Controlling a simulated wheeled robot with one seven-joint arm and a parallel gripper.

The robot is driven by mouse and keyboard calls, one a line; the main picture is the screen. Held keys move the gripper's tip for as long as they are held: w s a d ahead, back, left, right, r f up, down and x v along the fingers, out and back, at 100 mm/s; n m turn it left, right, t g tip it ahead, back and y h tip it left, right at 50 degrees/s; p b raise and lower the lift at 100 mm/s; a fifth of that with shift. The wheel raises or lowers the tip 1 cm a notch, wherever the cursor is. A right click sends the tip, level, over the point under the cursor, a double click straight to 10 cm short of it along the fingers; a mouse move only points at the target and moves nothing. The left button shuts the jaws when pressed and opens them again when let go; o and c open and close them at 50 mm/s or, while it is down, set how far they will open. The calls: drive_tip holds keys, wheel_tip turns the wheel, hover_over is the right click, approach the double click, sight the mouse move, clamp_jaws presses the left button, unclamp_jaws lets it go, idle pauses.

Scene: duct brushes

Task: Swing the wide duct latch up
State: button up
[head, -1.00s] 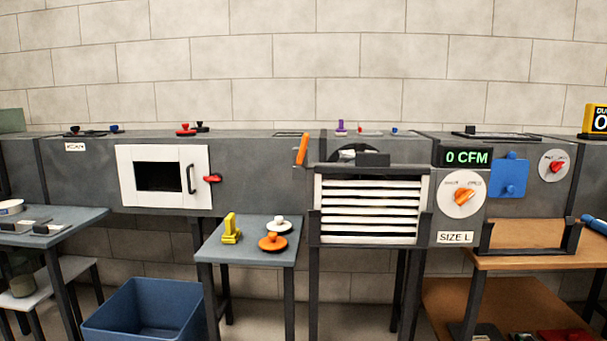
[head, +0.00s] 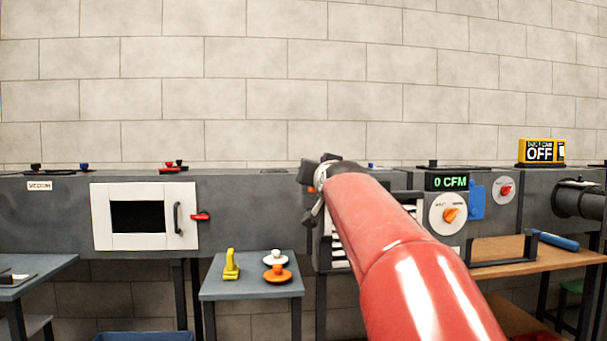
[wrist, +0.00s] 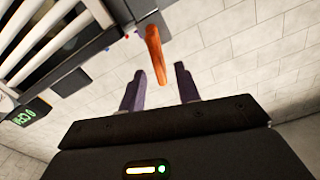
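The orange latch handle (wrist: 155,52) shows in the wrist view beside the white-slatted louvre, on the dark duct edge. My gripper (wrist: 158,78) is open, with its two dark purple-grey fingers apart. The latch's near end appears between the fingertips in the picture; I cannot tell whether they touch it. In the head view my gripper (head: 311,190) is at the left edge of the louvre unit, and my red arm hides most of the latch and louvre.
A white louvre (wrist: 40,40) fills the upper left of the wrist view. In the head view, a dial (head: 450,214) and a 0 CFM display (head: 446,182) are right of my arm. A small table (head: 250,290) with yellow and orange pieces stands below left.

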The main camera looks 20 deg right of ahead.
drive_tip(key=shift+x, duration=2.35)
drive_tip(key=shift+c, duration=0.2)
